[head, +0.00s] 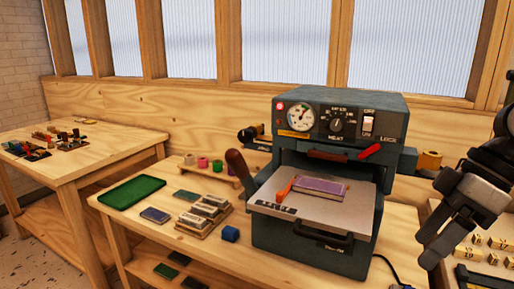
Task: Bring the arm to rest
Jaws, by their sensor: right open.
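My right gripper (441,230) is at the right edge of the head view, to the right of the dark foil press (391,122). It is open with nothing seen between its fingers, and it is apart from the press. The arm comes in from the right edge, and part of it is cut off there. My left gripper is not in view.
The press's pale plate (345,208) carries a purple piece (318,189) and an orange-red item. The bench (190,258) holds a green tray (132,191), foil rolls and blocks. A tray of numbered blocks (470,254) lies below my right gripper.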

